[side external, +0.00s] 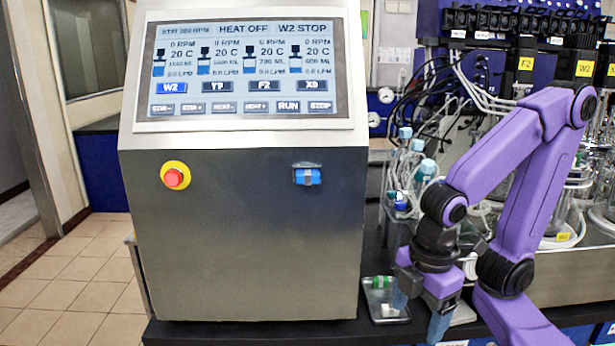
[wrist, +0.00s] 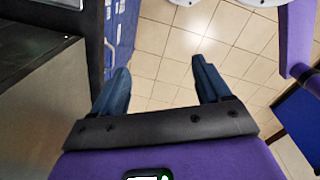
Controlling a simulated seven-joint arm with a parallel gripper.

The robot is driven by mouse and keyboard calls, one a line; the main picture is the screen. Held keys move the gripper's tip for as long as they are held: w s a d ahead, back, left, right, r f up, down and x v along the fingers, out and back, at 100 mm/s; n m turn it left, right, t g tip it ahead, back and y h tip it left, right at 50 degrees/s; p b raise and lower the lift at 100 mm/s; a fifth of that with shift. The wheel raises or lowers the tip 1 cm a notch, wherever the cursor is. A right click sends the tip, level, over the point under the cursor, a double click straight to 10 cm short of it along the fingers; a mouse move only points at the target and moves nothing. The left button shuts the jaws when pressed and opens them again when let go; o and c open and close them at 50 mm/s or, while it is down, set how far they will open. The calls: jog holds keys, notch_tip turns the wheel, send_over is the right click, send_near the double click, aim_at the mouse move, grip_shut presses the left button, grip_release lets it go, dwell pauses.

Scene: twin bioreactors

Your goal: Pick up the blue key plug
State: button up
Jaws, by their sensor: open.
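A blue plug (side external: 308,177) sits in a small metal-edged holder on the right of the grey console's front face; it looks like the blue key plug. My gripper (side external: 419,313) is to the right of it and lower, beyond the console's right edge, with its fingers pointing down. The gripper is open and empty. In the wrist view the two blue fingers of my gripper (wrist: 158,82) stand wide apart with only tiled floor between them. I cannot make out the plug in the wrist view.
The console (side external: 240,240) has a screen (side external: 247,70) on top and a red emergency button (side external: 173,177). A small tray (side external: 374,312) with a green and a white piece lies beside my gripper. Bottles (side external: 405,165), tubes and glass vessels crowd the right back.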

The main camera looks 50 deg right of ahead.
jog(key=w+a+r+n+t+h, duration=0.2)
jog(key=w+a+r+n, duration=0.25)
jog(key=w+n, duration=0.2)
jog(key=n+t+h, duration=0.7)
send_near(308, 175)
jog(key=shift+m, duration=0.25)
jog(key=shift+x, duration=4.5)
jog(key=shift+a, duration=0.1)
jog(key=c, duration=1.4)
